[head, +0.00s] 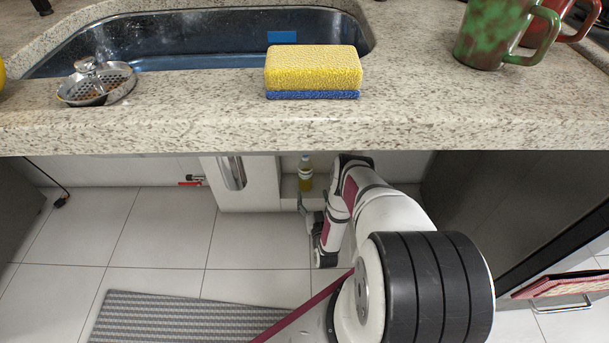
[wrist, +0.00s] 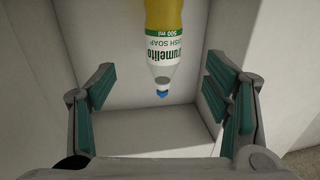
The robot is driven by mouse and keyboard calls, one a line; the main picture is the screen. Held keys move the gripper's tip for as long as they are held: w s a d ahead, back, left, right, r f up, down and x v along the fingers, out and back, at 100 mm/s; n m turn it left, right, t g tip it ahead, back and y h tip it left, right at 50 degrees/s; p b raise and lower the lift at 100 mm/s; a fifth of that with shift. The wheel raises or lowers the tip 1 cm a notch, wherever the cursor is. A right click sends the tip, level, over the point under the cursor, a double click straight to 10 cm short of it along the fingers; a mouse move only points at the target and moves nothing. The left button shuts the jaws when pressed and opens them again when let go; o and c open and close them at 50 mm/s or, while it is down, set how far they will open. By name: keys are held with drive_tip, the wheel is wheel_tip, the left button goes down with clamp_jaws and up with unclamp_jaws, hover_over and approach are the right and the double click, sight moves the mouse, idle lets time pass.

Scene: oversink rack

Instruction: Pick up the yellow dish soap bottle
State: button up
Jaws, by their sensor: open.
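The yellow dish soap bottle (head: 305,176) stands on a pale ledge under the counter in the head view. In the wrist view the bottle (wrist: 163,45) appears upside down, with a white label, green band and blue cap; its far end is cut off by the top edge. My gripper (head: 306,207) is under the counter, just in front of and below the bottle in the head view. In the wrist view my gripper (wrist: 160,92) is open, with green-padded fingers to the left and right of the bottle's line. Nothing is between the pads, and the bottle lies beyond them.
The granite counter (head: 180,125) overhangs the space. On it are a sponge (head: 313,72), a sink strainer (head: 97,83) and a green mug (head: 495,32). Pale walls enclose the bottle's niche. A grey mat (head: 170,315) lies on the tiled floor, and a dark cabinet side (head: 500,205) stands right.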

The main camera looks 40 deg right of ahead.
sight(308, 176)
drive_tip(key=b+x, duration=0.2)
drive_tip(key=x, duration=0.5)
drive_tip(key=b+x, duration=0.3)
drive_tip(key=x, duration=0.3)
drive_tip(key=shift+w+a+r+b, duration=0.15)
drive_tip(key=shift+w+b, duration=0.1)
drive_tip(key=shift+b, duration=0.1)
